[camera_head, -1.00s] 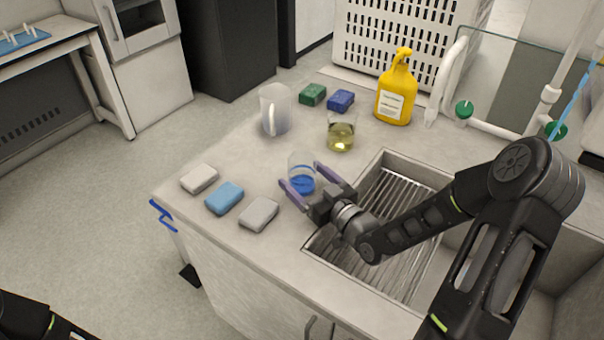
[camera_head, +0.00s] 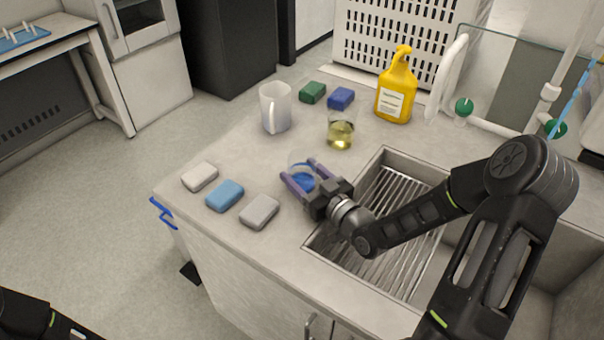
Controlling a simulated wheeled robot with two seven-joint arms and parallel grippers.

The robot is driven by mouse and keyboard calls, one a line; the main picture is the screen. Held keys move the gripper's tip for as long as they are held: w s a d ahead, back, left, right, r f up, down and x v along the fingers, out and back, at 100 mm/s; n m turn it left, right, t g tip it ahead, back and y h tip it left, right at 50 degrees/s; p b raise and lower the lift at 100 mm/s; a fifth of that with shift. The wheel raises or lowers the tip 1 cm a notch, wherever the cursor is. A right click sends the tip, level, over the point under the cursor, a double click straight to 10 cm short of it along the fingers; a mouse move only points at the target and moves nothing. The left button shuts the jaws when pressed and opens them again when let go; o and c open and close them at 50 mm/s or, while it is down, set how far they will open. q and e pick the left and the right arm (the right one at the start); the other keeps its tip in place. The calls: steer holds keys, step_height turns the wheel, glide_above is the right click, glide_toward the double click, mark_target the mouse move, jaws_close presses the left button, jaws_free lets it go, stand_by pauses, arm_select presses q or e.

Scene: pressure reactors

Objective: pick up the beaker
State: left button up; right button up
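A clear beaker with blue liquid (camera_head: 301,179) stands upright on the counter left of the sink. My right gripper (camera_head: 298,169) reaches in from the right, with its purple fingers on either side of this beaker. The fingers are close against its sides and appear shut on it; the beaker's lower part is partly hidden by them. A second clear beaker with yellow liquid (camera_head: 340,131) stands farther back, apart from the gripper. My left gripper is out of view; only a dark part of my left arm shows at the bottom left.
A white sponge (camera_head: 200,176), a blue one (camera_head: 225,195) and a grey one (camera_head: 260,211) lie along the front left edge. Behind stand a white jug (camera_head: 275,108), a green sponge (camera_head: 312,93), a dark blue sponge (camera_head: 341,98) and a yellow bottle (camera_head: 396,92). The sink (camera_head: 392,162) is to the right.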

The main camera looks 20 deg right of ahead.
steer(key=c, duration=1)
steer(key=shift+r, duration=0.15)
step_height(320, 180, up, 10)
stand_by(0.3)
stand_by(0.6)
